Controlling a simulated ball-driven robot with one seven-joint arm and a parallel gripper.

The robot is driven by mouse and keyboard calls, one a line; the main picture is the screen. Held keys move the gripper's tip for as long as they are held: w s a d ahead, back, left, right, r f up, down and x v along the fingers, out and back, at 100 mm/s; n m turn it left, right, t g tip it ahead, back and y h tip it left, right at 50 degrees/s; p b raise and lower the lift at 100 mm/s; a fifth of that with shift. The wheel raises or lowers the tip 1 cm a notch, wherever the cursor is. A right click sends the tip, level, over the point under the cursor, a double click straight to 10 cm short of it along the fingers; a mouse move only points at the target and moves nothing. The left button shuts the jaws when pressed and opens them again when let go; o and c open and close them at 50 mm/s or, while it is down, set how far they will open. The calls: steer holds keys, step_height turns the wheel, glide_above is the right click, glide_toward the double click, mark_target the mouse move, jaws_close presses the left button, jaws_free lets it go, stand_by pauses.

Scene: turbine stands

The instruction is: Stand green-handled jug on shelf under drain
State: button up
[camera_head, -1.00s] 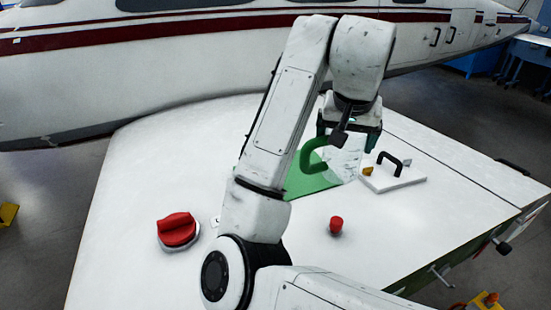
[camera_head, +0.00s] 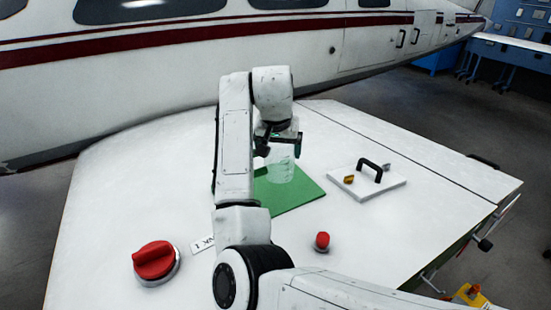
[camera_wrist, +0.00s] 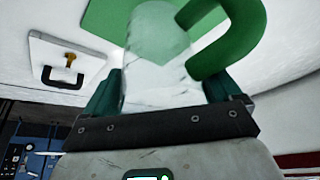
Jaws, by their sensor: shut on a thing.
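The clear jug (camera_head: 283,172) is in my gripper (camera_head: 281,138), above the green mat (camera_head: 298,194) on the white wing top. In the wrist view the jug (camera_wrist: 155,60) sits between the fingers of my gripper (camera_wrist: 160,92), with its green handle (camera_wrist: 255,30) curving to the right. The fingers are shut on the jug's body. I cannot tell whether the jug touches the mat. I cannot make out a shelf or drain for certain.
A white hatch plate (camera_head: 385,187) with a black handle lies right of the mat. A large red cap (camera_head: 155,260) and small red knob (camera_head: 322,240) stand on the wing (camera_head: 110,215). A yellow object (camera_head: 472,293) is below the right edge. The fuselage (camera_head: 200,65) lies behind.

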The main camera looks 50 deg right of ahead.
mark_target(276, 161)
steer(key=shift+w+d+f, duration=0.15)
steer(key=shift+w+f, duration=0.35)
steer(key=shift+f, duration=0.05)
steer(key=shift+w+f+p, duration=0.2)
steer(key=shift+f+p, duration=0.4)
steer(key=shift+f, duration=1.25)
steer(key=o, duration=0.9)
steer(key=shift+f, duration=0.1)
